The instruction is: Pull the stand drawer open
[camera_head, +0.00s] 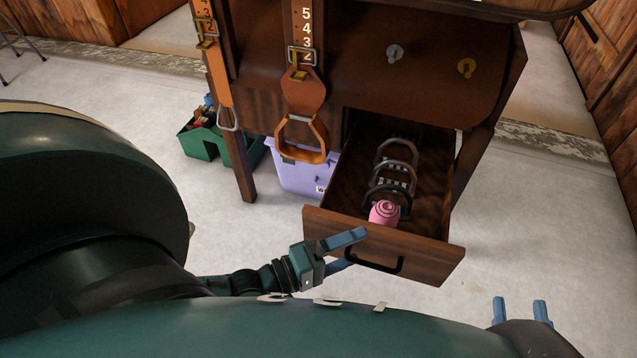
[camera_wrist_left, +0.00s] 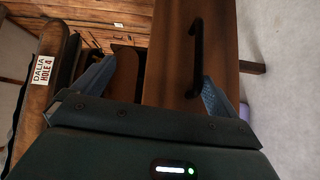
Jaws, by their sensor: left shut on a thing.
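The stand drawer (camera_head: 425,262) is brown wood and stands pulled out of the stand (camera_head: 345,75). Its front, with the dark handle (camera_head: 375,264), also shows in the left wrist view (camera_wrist_left: 165,75). Inside lie several dark stirrup-like irons (camera_head: 397,150) and a pink rolled thing (camera_head: 384,212). My left gripper (camera_head: 358,247) is at the left part of the drawer front, shut on the drawer, with its fingers well apart; the exact contact is partly hidden. My right gripper (camera_head: 520,312) is open and empty at the lower right, apart from the drawer.
A lilac bin (camera_head: 300,176) and a green crate (camera_head: 203,145) stand on the floor left of the drawer. Leather straps with a stirrup (camera_head: 303,140) hang in front of the stand. The pale floor (camera_head: 545,220) right of the drawer is clear.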

